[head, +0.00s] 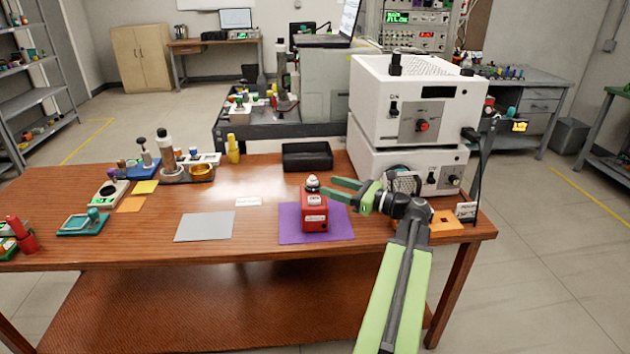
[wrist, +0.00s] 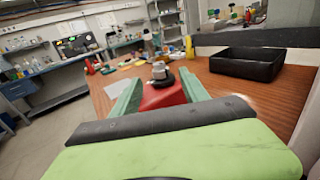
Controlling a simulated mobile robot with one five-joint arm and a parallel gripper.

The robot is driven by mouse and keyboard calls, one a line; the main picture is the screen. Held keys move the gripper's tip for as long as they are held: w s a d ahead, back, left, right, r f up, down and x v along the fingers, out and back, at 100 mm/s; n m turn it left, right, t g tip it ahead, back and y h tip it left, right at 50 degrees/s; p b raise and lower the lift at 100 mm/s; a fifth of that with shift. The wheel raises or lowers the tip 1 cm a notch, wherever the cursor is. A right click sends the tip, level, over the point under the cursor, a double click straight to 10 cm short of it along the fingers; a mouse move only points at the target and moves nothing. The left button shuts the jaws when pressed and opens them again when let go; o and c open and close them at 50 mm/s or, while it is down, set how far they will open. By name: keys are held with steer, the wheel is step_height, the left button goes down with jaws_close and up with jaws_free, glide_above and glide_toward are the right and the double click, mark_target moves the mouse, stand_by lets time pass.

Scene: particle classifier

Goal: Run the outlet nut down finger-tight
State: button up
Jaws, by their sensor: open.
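A small red unit (head: 314,215) with white labels stands upright on a purple mat (head: 288,232). A pale, nut-like fitting (head: 313,182) sits on top of it. In the wrist view the fitting (wrist: 159,72) shows grey on a dark collar above the red body (wrist: 162,96). My gripper (head: 338,189) is open, with green fingers, and comes in from the right at about the height of the fitting. In the wrist view its fingers (wrist: 158,92) lie on either side of the red unit's upper part. I cannot tell whether they touch it. Threads are not visible.
A black tray (head: 307,156) stands behind the red unit. Stacked white instruments (head: 415,100) stand close on the right. A grey mat (head: 204,226) lies clear to the left. Bottles and a yellow bottle (head: 233,149) stand further left and back. The table's front edge is near.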

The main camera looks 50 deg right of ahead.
mark_target(313, 181)
steer(key=x, duration=0.7)
steer(key=shift+w, duration=0.15)
steer(key=shift+a, duration=0.1)
jaws_close()
